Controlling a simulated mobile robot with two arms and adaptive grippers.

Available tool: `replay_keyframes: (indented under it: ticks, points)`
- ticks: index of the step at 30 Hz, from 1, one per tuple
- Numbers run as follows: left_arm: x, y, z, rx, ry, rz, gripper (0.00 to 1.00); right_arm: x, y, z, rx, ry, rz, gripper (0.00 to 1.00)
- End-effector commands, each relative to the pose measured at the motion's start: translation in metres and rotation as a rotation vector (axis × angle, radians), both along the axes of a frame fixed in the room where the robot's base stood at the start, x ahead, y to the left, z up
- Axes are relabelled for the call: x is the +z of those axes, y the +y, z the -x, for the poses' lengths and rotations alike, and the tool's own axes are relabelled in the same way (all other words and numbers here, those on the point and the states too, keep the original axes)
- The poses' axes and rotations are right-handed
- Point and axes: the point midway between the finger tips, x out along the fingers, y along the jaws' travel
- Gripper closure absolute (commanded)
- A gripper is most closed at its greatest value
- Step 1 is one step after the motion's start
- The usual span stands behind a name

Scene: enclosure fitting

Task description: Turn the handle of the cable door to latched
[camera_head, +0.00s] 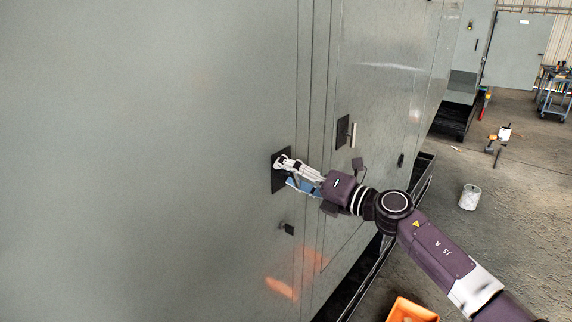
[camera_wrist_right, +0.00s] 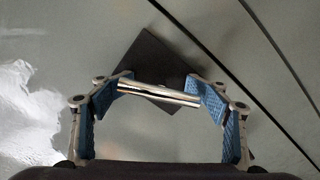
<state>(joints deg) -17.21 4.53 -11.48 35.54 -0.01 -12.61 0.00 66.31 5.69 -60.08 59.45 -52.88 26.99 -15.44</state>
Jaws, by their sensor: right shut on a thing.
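The cable door (camera_head: 200,120) is a large grey panel filling the left of the head view. Its handle (camera_wrist_right: 158,93) is a bright metal bar in front of a dark square plate (camera_wrist_right: 155,55); the plate also shows in the head view (camera_head: 277,180). My right gripper (camera_wrist_right: 160,95) is shut on the handle, with a blue-padded finger at each end of the bar. In the head view my right gripper (camera_head: 287,167) reaches the plate from the right and hides most of the handle. In the wrist view the bar runs nearly level, dipping slightly to the right. My left gripper is out of view.
A second dark plate with a pale upright handle (camera_head: 352,135) is on the panel further right. A small dark fitting (camera_head: 287,229) sits below my gripper. An orange crate (camera_head: 412,310) and a white bucket (camera_head: 469,197) stand on the floor at right.

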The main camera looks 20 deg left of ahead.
Motion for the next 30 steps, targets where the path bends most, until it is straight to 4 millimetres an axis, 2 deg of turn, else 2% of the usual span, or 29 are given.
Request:
replay_keyframes:
  ticks: [1, 3, 12, 21, 30]
  points:
    - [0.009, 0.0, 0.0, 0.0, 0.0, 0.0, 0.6, 0.001, -0.002, -0.001, -0.002, 0.044, -0.011, 0.6]
    - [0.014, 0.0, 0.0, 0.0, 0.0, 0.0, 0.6, 0.001, -0.002, -0.001, -0.002, 0.102, -0.032, 0.6]
    - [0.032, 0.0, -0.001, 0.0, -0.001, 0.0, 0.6, -0.001, -0.002, -0.001, -0.004, 0.303, -0.105, 0.6]
    - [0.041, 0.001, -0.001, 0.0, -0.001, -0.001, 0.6, -0.003, -0.003, -0.001, -0.005, 0.404, -0.141, 0.6]
    - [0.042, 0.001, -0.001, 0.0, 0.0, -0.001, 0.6, -0.005, -0.003, -0.001, -0.006, 0.428, -0.15, 0.6]
